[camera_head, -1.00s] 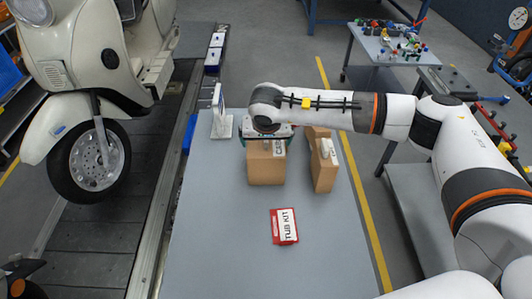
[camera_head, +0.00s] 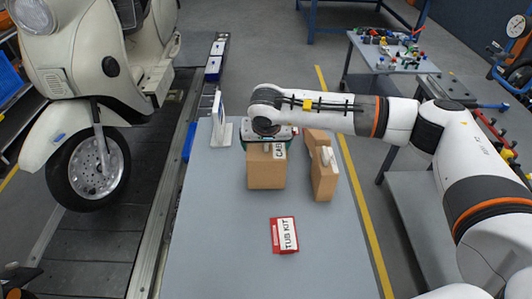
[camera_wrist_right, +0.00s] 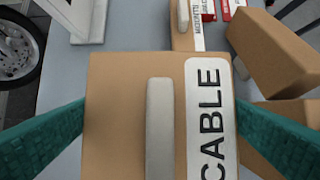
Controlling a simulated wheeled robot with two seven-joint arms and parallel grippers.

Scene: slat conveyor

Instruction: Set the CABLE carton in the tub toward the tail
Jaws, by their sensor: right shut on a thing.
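My right gripper (camera_head: 267,140) points down over the CABLE carton (camera_head: 266,172), a brown box. Its teal fingers flank the carton in the right wrist view and are shut on it. There, the carton (camera_wrist_right: 120,110) shows a white CABLE label (camera_wrist_right: 210,115) and a grey strip on top. In the head view it is just above or on the grey table; I cannot tell which for sure. No tub is clearly visible; only a red and white TUB KIT card (camera_head: 285,235) lies nearer on the table. My left gripper is out of view.
Brown cartons (camera_head: 325,175) stand close to the right of the held one. Another labelled carton (camera_wrist_right: 183,38) lies beyond it. A white stand (camera_head: 221,130) is at the left edge. The near part of the table (camera_head: 230,265) is clear. A scooter (camera_head: 90,60) stands left.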

